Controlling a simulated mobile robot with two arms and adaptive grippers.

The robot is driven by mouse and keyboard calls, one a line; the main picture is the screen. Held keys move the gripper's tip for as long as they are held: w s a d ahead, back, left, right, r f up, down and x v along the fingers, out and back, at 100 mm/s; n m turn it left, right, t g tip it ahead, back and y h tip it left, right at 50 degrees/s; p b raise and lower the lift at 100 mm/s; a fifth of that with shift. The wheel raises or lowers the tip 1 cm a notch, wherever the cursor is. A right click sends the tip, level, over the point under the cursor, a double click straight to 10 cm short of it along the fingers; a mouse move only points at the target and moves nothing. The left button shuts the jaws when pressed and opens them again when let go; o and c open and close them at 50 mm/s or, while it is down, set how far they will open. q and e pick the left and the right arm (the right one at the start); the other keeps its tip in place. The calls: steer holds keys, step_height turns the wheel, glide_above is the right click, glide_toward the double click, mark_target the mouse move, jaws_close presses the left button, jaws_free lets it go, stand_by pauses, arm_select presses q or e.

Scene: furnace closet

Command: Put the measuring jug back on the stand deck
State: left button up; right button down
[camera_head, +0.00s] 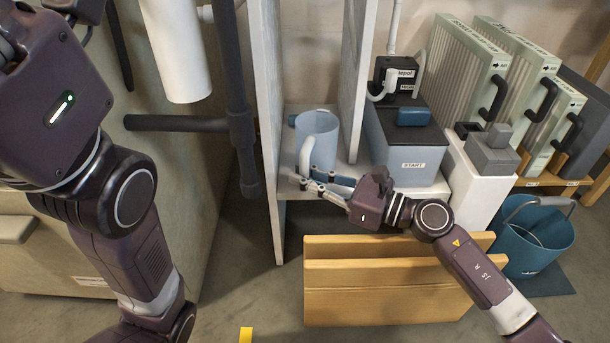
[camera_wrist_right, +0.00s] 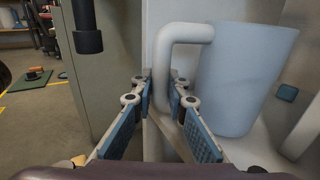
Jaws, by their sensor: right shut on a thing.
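The measuring jug (camera_head: 318,137) is light blue with a pale handle and stands upright over the stand deck (camera_head: 345,178), between two pale upright panels. I cannot tell for sure whether its base touches the deck. My right gripper (camera_head: 308,182) reaches in from the front and is shut on the jug's handle. In the right wrist view the handle (camera_wrist_right: 163,62) comes down between the blue-padded fingers (camera_wrist_right: 162,95), with the jug's body (camera_wrist_right: 240,75) to the right. My left gripper's body (camera_head: 58,105) shows at the upper left; its fingers are not clearly visible.
A grey box marked START (camera_head: 405,150) stands right of the jug behind a panel. Behind the jug lies a small blue item (camera_head: 293,120). A blue bucket (camera_head: 533,235) and filters (camera_head: 465,75) are at right. A dark pipe (camera_head: 180,123) juts out at left.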

steer(key=shift+f, duration=0.25)
steer(key=c, duration=1.8)
jaws_free()
steer(key=v, duration=1.2)
steer(key=shift+s, duration=0.1)
